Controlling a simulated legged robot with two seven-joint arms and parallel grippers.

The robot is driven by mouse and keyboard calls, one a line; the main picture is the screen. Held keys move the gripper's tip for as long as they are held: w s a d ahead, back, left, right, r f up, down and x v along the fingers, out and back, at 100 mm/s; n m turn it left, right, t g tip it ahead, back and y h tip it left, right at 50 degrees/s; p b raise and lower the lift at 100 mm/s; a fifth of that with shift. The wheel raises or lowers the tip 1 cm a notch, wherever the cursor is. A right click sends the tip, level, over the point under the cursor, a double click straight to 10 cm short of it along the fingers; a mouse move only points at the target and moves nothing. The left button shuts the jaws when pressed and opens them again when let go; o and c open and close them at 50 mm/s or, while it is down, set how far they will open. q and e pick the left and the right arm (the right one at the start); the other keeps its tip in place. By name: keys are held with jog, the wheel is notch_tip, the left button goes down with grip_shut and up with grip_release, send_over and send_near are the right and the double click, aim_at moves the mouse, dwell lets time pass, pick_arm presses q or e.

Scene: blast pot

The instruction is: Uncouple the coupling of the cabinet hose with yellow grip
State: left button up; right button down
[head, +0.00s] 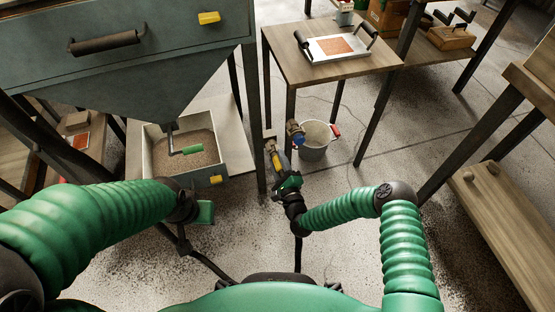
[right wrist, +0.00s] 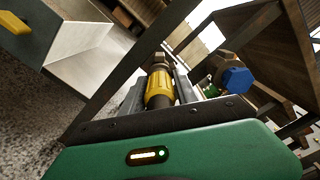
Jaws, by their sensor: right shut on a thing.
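The coupling with the yellow grip (head: 275,158) is low beside the cabinet's front right leg, right of centre in the head view. In the right wrist view its yellow grip (right wrist: 159,88) is a ribbed sleeve with a brownish metal fitting at its far end. My right gripper (head: 277,163) is shut on the yellow grip, with a finger on each side of it.
A blue-capped fitting (head: 293,128) is just right of the coupling, also in the right wrist view (right wrist: 237,79). The grey cabinet (head: 120,55) and a grit-filled tray (head: 148,160) are left. A wooden table (head: 285,50) stands behind.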

aim_at(282, 171)
jog(key=c, duration=1.5)
grip_release()
jog(key=shift+f+n, duration=0.1)
jog(key=shift+n, duration=0.9)
jog(key=shift+c, duration=0.2)
grip_shut()
jog(key=shift+s+d+p, duration=0.2)
jog(key=shift+s+p, duration=0.1)
jog(key=shift+s, duration=0.3)
jog(key=shift+p+v, duration=0.5)
jog(key=shift+v, duration=0.4)
jog(key=shift+p+v, duration=0.4)
jog(key=shift+v, duration=0.8)
